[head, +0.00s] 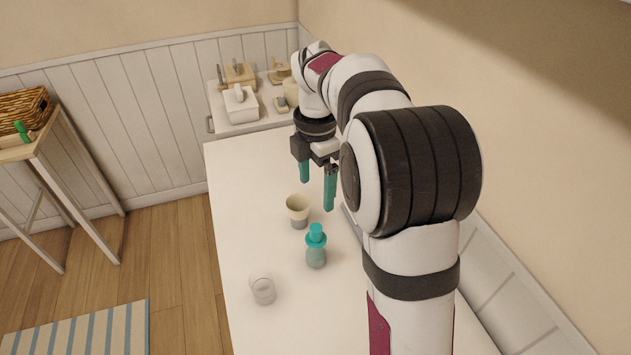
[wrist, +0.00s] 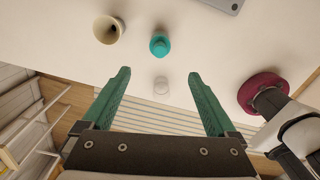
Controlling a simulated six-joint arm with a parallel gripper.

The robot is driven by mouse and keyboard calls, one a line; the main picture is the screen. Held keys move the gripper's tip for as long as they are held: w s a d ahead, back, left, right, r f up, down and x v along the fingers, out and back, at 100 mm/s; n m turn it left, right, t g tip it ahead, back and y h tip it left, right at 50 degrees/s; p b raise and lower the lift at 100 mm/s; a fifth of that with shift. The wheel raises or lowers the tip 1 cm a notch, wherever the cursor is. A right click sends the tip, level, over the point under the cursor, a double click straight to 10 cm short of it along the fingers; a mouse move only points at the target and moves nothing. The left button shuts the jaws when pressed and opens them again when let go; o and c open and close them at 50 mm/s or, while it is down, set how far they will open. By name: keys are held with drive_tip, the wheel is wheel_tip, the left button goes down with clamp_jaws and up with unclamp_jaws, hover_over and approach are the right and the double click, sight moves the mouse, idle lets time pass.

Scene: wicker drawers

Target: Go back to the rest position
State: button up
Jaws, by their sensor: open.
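My gripper (head: 317,188) is open and empty. It hangs with its teal fingers pointing down above the white table (head: 245,215). In the wrist view the two fingers (wrist: 158,98) are spread wide with nothing between them touching. A cream cup with a grey base (head: 298,210) stands just below and in front of the fingers. A teal-capped bottle (head: 316,246) stands nearer the camera, and a clear glass (head: 262,289) stands to its left. The wrist view also shows the cup (wrist: 108,30), the bottle's cap (wrist: 159,45) and the glass (wrist: 160,83).
A white cabinet (head: 240,127) at the back holds a white dispenser and several wooden items. A wooden stand (head: 75,150) with a wicker basket (head: 22,108) is at the left. A striped rug (head: 90,328) lies on the floor. The table's left part is clear.

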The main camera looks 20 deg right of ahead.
drive_tip(key=s+a+m, duration=0.3)
drive_tip(key=s+m, duration=0.5)
drive_tip(key=s, duration=0.1)
drive_tip(key=s+a+f+m+y, duration=0.1)
drive_tip(key=s+a+m, duration=0.2)
drive_tip(key=s+m, duration=0.6)
drive_tip(key=s+a+f+m, duration=0.1)
drive_tip(key=s+a+m, duration=0.2)
drive_tip(key=s+m, duration=0.6)
drive_tip(key=shift+s+a+y, duration=0.25)
drive_tip(key=shift+s+y, duration=0.15)
drive_tip(key=shift+s, duration=0.7)
